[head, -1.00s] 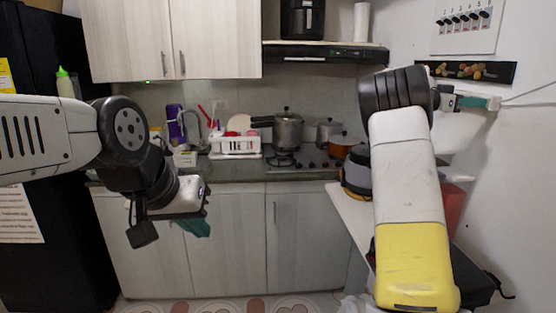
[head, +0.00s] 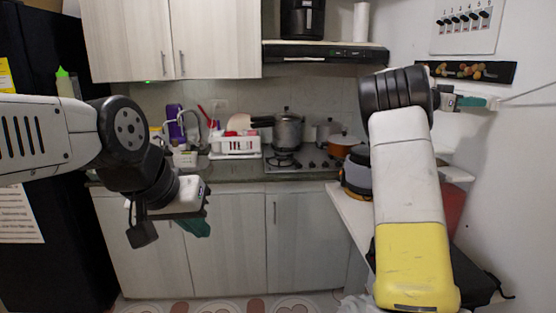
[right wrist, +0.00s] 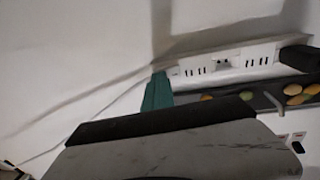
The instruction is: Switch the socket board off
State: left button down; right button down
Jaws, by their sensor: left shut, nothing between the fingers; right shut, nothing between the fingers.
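The socket board (right wrist: 220,64) is a long white strip with slots on the pale wall in the right wrist view. A dark plug or block covers its right end. My right gripper (right wrist: 158,90) shows teal fingers, shut and empty, with the tips close to the board's left end. I cannot tell whether they touch it or how its switch stands. In the head view my right gripper (head: 470,102) points right, and a small white end (head: 494,103) of the board shows at its tips. My left gripper (head: 196,228) is shut and empty in front of the lower cabinets.
A dark tray of spices (head: 465,71) is on the wall, below a white panel with several black knobs (head: 466,22). A cable runs along the wall. A counter with a stove, pots (head: 288,130) and a white dish rack (head: 235,146) lies behind.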

jog(key=shift+s+d+r, duration=0.25)
jog(key=shift+d+r, duration=0.1)
jog(key=shift+d, duration=0.05)
jog(key=a, duration=0.7)
jog(key=shift+w+f, duration=0.3)
jog(key=shift+f, duration=0.05)
